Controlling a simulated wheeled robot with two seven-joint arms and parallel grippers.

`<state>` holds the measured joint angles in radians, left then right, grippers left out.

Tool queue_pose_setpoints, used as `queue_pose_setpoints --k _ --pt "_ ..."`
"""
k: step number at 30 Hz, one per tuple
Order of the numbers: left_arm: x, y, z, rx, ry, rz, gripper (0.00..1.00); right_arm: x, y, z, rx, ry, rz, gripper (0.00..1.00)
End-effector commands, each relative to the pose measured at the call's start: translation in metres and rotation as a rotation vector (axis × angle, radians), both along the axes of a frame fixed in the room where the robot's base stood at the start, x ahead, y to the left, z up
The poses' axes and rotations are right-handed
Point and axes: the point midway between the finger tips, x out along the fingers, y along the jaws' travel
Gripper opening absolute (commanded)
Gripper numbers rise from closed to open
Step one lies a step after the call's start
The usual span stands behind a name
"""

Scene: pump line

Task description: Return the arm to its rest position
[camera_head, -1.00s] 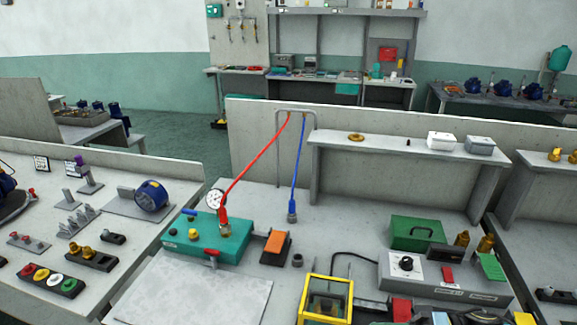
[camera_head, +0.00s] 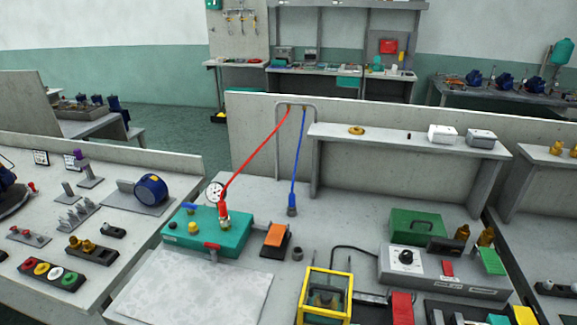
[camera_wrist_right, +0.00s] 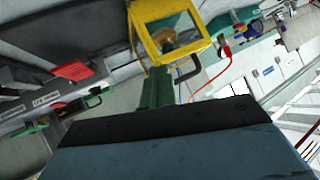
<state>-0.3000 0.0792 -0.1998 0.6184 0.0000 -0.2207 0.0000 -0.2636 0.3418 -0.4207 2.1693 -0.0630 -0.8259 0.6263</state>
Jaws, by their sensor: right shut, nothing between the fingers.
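My right gripper (camera_wrist_right: 157,90) shows in the right wrist view as narrow fingers held together above a dark, wide gripper body. Nothing is between them. A yellow-framed box (camera_wrist_right: 170,38) with a clear panel lies just beyond the fingertips in that view; I cannot tell how far apart they are. In the head view the same yellow-framed box (camera_head: 325,292) stands at the front of the middle bench. Neither gripper can be made out in the head view. My left gripper is in neither current view.
A teal box (camera_head: 215,235) with a gauge and red hose (camera_head: 255,160) stands on the bench (camera_head: 345,220). A blue hose (camera_head: 298,160), orange pedal (camera_head: 275,238), green case (camera_head: 415,226) and grey control box (camera_head: 430,265) are nearby. A white sheet (camera_head: 195,288) lies clear at front left.

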Motion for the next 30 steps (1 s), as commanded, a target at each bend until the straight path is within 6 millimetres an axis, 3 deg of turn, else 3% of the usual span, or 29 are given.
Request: queue_pose_setpoints --k 6,18,30 --pt "0.004 0.000 0.000 -0.001 -0.007 0.000 0.36 -0.064 -0.042 -0.017 -0.211 0.260 -0.005 0.00" --pt "0.003 0.000 0.000 0.000 -0.006 0.000 0.36 -0.164 -0.084 -0.023 -0.383 0.610 0.108 0.00" --pt "0.001 0.000 -0.007 0.000 -0.002 0.000 0.36 -0.146 -0.080 -0.130 -0.386 0.641 0.120 0.00"
